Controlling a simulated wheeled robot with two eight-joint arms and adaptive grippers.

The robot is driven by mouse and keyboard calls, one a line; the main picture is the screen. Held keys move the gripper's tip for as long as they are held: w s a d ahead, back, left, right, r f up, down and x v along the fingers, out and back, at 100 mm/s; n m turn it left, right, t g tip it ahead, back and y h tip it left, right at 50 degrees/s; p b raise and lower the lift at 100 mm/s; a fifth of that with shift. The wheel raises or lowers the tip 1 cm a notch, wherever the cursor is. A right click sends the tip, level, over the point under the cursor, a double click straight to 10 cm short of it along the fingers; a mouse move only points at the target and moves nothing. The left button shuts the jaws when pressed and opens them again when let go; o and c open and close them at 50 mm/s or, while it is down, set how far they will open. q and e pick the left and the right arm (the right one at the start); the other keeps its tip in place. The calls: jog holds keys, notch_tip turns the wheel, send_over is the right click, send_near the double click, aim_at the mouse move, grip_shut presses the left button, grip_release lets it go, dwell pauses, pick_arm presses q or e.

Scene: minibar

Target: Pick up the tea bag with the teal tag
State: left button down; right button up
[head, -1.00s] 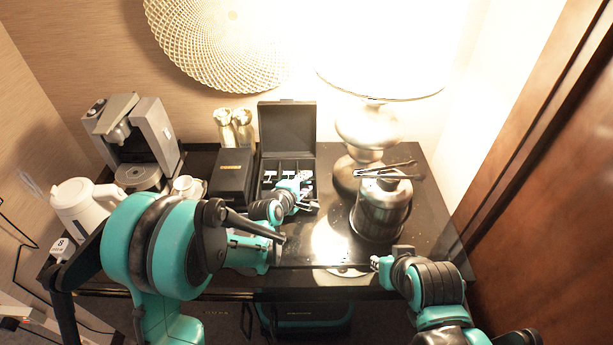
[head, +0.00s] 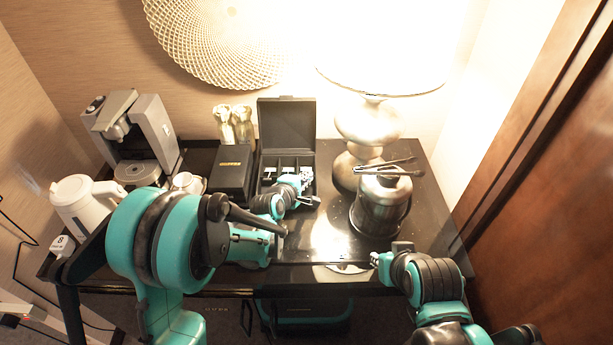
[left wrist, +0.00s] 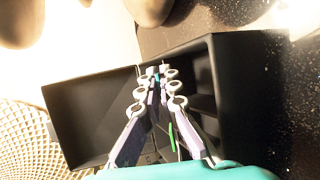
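The black tea box (head: 287,124) stands open on the counter with its lid up; it also fills the middle of the left wrist view (left wrist: 222,75). White tags show in its compartments in the head view. My left gripper (head: 308,188) reaches into the box's right part. In the left wrist view its fingers (left wrist: 158,74) point into the box with a narrow gap, and a small teal patch (left wrist: 157,78), likely the teal tag, shows between the tips. A green strip (left wrist: 172,137) shows nearer. The bag itself is hidden. My right gripper (head: 378,261) is by the counter's front edge, away from the box.
A steel ice bucket with tongs (head: 381,205) and a lamp (head: 368,125) stand right of the box. A black case (head: 233,170), glass bottles (head: 242,124), a cup (head: 186,182), a coffee machine (head: 155,130) and a white kettle (head: 80,205) stand left.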

pick_arm(q)
jog(key=shift+r, duration=0.45)
jog(key=r+p, duration=0.1)
jog(key=r, duration=0.1)
jog(key=s+r, duration=0.1)
jog(key=shift+d+r+p, duration=0.2)
jog(key=shift+r+p, duration=0.15)
jog(key=s+d+r+p, duration=0.3)
jog(key=s+r, duration=0.3)
jog(key=s, duration=0.4)
notch_tip(320, 180, up, 10)
jog(key=p, duration=0.7)
jog(key=shift+p, duration=0.4)
